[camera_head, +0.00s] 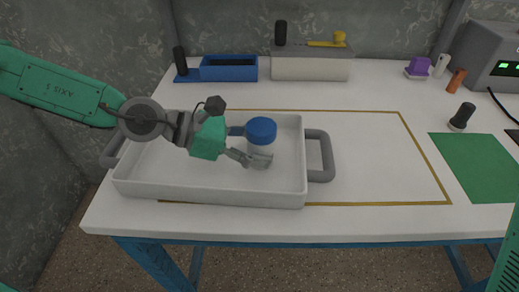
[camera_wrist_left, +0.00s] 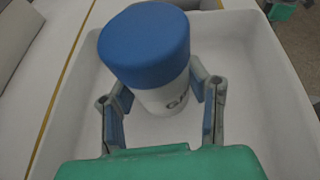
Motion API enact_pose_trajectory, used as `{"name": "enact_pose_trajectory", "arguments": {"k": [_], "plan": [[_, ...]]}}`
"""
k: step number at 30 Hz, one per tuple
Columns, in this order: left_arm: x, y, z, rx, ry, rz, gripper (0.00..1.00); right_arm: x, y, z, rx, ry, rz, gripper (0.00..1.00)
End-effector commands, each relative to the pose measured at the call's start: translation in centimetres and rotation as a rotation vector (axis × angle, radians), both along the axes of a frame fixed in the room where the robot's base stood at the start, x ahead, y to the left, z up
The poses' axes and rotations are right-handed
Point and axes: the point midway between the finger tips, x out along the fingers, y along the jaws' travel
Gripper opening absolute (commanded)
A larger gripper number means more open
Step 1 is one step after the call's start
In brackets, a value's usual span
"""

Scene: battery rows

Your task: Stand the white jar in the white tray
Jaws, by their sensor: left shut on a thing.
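The white jar (camera_head: 260,152) with a blue lid stands upright inside the white tray (camera_head: 220,191), toward its right side. It fills the middle of the left wrist view (camera_wrist_left: 163,98), with some dark lettering on its side. My left gripper (camera_head: 246,146) reaches in from the left and is shut on the jar, one finger on each side of its body. I cannot tell for sure whether the jar's base touches the tray floor.
The tray has grey handles; the right one (camera_head: 322,155) is clear. A blue bin (camera_head: 229,68) and a pale box (camera_head: 310,68) stand at the back. A green mat (camera_head: 482,168) and a dark cylinder (camera_head: 462,117) lie right. The table inside the yellow outline is free right of the tray.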

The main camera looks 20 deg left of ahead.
Motion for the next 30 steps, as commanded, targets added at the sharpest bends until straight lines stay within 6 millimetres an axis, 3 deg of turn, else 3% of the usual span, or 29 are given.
{"name": "enact_pose_trajectory", "arguments": {"k": [5, 6, 7, 19, 30], "plan": [[0.0, 0.1, 0.1, -0.002, -0.001, 0.001, 0.06, 0.0, 0.0, 0.1, 0.001, -0.001, 0.001, 0.63], [0.0, 0.1, 0.0, 0.0, 0.0, 0.0, 0.53, 0.0, 0.0, 0.1, 0.001, -0.001, 0.001, 0.63], [0.0, 0.0, 0.0, 0.001, 0.0, 0.0, 0.63, 0.0, 0.1, 0.1, 0.001, -0.001, 0.001, 0.63], [-0.1, 0.1, 0.2, 0.002, 0.0, 0.0, 0.63, 0.0, 0.0, 0.1, 0.0, -0.001, 0.001, 0.63], [-1.7, 4.5, 2.1, -0.006, 0.002, 0.005, 0.63, 0.0, 0.0, 0.3, 0.001, -0.001, 0.001, 0.63]]}}
